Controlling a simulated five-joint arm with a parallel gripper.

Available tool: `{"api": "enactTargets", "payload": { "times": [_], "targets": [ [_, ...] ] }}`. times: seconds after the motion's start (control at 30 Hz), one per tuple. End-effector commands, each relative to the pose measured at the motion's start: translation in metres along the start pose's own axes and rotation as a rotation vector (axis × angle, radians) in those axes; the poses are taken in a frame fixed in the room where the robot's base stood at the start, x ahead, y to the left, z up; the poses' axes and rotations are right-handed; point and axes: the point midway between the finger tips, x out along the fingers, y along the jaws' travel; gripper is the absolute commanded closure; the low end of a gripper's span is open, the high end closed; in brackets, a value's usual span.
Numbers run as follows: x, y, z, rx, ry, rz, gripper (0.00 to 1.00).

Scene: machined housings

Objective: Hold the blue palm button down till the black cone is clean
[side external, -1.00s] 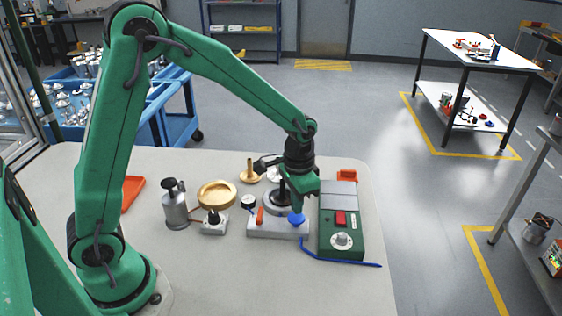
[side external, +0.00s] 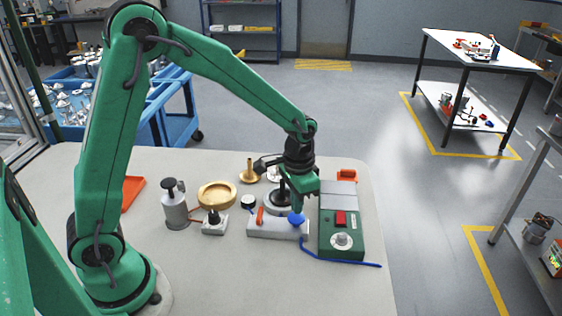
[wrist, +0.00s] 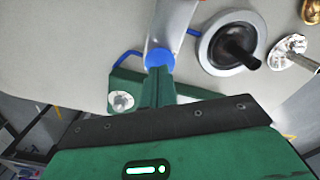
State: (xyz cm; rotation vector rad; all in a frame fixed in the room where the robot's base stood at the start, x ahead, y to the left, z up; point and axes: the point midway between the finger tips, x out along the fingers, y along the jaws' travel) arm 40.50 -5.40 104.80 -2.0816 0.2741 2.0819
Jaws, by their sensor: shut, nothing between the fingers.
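The blue palm button (side external: 296,219) is a domed knob on the right end of a light grey block (side external: 270,228). My gripper (side external: 297,207) is shut and points down, with its fingertips at the top of the button. In the wrist view the fingertips (wrist: 158,78) meet the edge of the blue button (wrist: 159,58) and appear to touch it. How far the button is pressed does not show. The black cone (wrist: 238,48) stands on a grey round base (wrist: 208,48), beside the button. In the side view my gripper partly hides the cone (side external: 281,187). Any dirt on it is too small to tell.
A green control box (side external: 341,246) with a red button and a pale knob stands right of the block, with a blue cable (side external: 340,262) in front. A brass dish (side external: 216,195), a grey canister (side external: 175,208) and a small switch box (side external: 214,226) stand left. The front table is clear.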

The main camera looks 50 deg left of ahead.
Motion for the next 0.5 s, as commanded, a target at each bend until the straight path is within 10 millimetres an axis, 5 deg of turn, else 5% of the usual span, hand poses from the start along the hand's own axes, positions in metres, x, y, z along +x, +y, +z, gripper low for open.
{"api": "enactTargets", "payload": {
  "times": [0.5],
  "targets": [
    [0.0057, 0.0000, 0.0001, 0.000, -0.001, 0.000, 1.00]
  ]
}}
